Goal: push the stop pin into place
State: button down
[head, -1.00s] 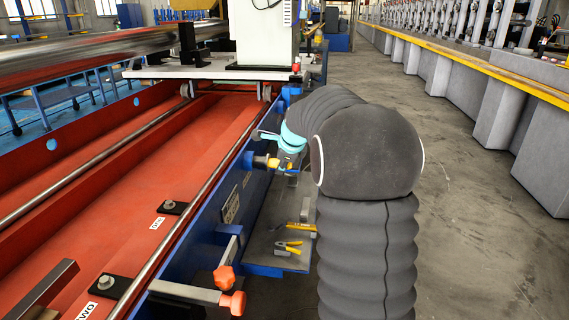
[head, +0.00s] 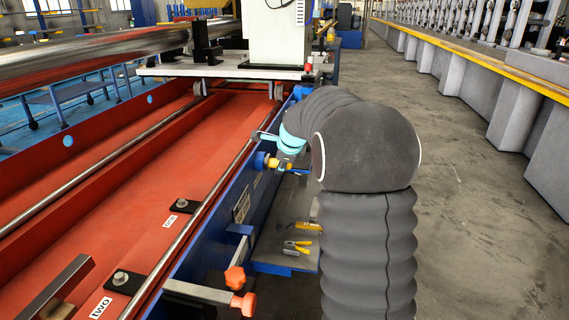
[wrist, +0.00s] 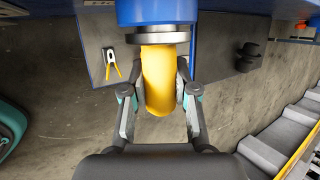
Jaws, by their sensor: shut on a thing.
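The stop pin's yellow grip (wrist: 160,75) sits between the two fingers of my gripper (wrist: 161,88) in the wrist view. My gripper is shut on it. The grip's upper end meets a grey collar below a blue cylindrical housing (wrist: 156,12). How deep the pin sits inside the housing is hidden. In the head view the housing (head: 262,160) stands out from the side of the blue beam (head: 215,235), with a little yellow beside it. My gripper (head: 280,158) there is small and partly covered by my dark arm sleeve.
Pliers (head: 297,247) and other yellow-handled tools lie on a low shelf (head: 275,262) under the beam. Two orange knobs (head: 235,280) stick out from the beam nearer me. A white machine (head: 277,35) stands on the carriage behind. The floor to the right is clear.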

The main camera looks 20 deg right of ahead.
jog(key=shift+w+a+r, duration=0.1)
jog(key=shift+w+a, duration=0.05)
jog(key=c, duration=0.8)
grip_release()
jog(key=v, duration=1.2)
